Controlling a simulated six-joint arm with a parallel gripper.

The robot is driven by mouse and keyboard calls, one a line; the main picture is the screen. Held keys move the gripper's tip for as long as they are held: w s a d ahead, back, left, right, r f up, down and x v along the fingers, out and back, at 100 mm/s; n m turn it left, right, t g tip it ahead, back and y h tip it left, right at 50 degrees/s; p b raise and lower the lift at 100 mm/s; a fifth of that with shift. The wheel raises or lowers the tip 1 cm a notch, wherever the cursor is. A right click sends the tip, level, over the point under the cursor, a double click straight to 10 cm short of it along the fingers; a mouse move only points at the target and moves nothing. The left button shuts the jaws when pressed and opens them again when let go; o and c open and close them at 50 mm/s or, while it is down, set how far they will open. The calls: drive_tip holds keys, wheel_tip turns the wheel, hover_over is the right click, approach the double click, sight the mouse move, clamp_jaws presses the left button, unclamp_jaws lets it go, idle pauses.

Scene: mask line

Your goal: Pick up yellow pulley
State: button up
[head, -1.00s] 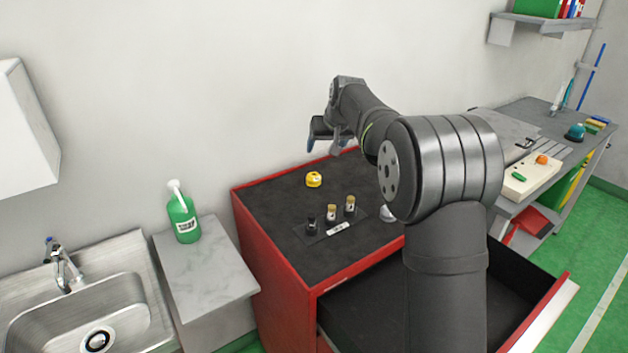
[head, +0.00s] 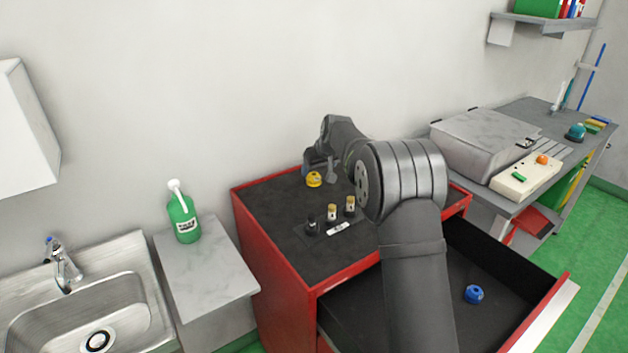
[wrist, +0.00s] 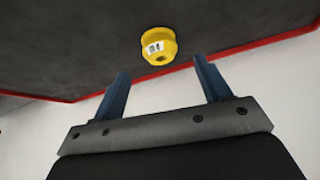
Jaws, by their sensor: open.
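The yellow pulley (head: 314,179) stands on the dark top of the red cabinet, toward its back edge. In the wrist view the yellow pulley (wrist: 158,46) shows a white label with dark marks and a hole. It lies just beyond the fingertips, roughly centred between them. My gripper (head: 320,164) is close to the pulley, just above and behind it in the head view. In the wrist view my gripper (wrist: 160,66) has its two blue fingers spread apart with nothing between them. I cannot tell the exact gap to the pulley.
The drawer (head: 500,262) is open, with a blue part (head: 474,294) inside. The wall is close behind.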

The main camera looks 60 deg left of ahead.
sight(315, 176)
drive_tip(key=shift+x, duration=2.7)
drive_tip(key=shift+d, duration=0.15)
drive_tip(key=c, duration=1.1)
